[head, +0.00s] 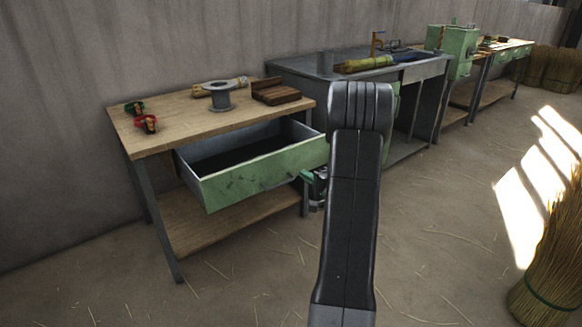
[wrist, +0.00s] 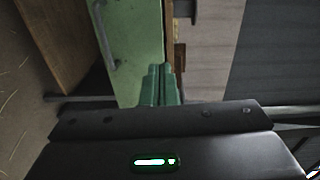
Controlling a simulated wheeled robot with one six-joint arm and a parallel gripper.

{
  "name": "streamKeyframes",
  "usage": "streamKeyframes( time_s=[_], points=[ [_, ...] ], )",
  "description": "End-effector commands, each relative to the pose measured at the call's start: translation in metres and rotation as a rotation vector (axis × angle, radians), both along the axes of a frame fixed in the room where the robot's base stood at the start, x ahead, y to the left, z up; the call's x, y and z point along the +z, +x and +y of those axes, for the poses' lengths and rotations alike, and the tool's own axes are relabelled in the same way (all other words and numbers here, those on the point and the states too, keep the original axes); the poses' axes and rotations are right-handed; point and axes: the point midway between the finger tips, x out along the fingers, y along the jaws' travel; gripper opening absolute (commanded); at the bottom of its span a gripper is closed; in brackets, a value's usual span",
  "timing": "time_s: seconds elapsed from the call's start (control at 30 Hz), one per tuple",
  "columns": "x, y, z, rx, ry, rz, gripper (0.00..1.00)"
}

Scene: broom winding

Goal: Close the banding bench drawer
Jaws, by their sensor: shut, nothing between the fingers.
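The banding bench drawer (head: 265,172) is pulled well out from under the wooden bench top (head: 185,122). Its green front carries a bar handle, and its dark inside looks empty. In the wrist view the drawer front (wrist: 136,35) stands sideways, with its handle (wrist: 104,40) at the left. My gripper (wrist: 162,70) is shut and empty, its green fingers by the right end of the drawer front, near its upper edge. I cannot tell whether they touch it.
On the bench top are a grey spool (head: 220,96), brown wooden blocks (head: 276,91), a straw bundle and red-and-green tools (head: 147,124). A lower shelf (head: 215,220) lies beneath. A grey metal table (head: 330,66) stands to the right. The floor in front is open, with a broom-straw bundle (head: 550,270) at far right.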

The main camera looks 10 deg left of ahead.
Motion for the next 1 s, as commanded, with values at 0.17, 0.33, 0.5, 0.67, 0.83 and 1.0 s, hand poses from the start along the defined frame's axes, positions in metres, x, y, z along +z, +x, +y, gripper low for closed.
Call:
streamKeyframes(
  time_s=[0.17, 0.33, 0.5, 0.67, 0.83, 1.0],
  points=[
    [-0.008, 0.001, 0.009, 0.028, 0.034, 0.006, 0.0],
    [-0.008, 0.015, 0.029, 0.03, 0.034, 0.004, 0.0],
    [-0.009, 0.038, 0.058, 0.029, 0.033, 0.002, 0.0],
    [-0.009, 0.059, 0.084, 0.028, 0.033, 0.003, 0.0],
    [-0.008, 0.075, 0.104, 0.026, 0.033, 0.003, 0.0],
    [-0.007, 0.083, 0.113, 0.024, 0.034, 0.006, 0.0]
  ],
)
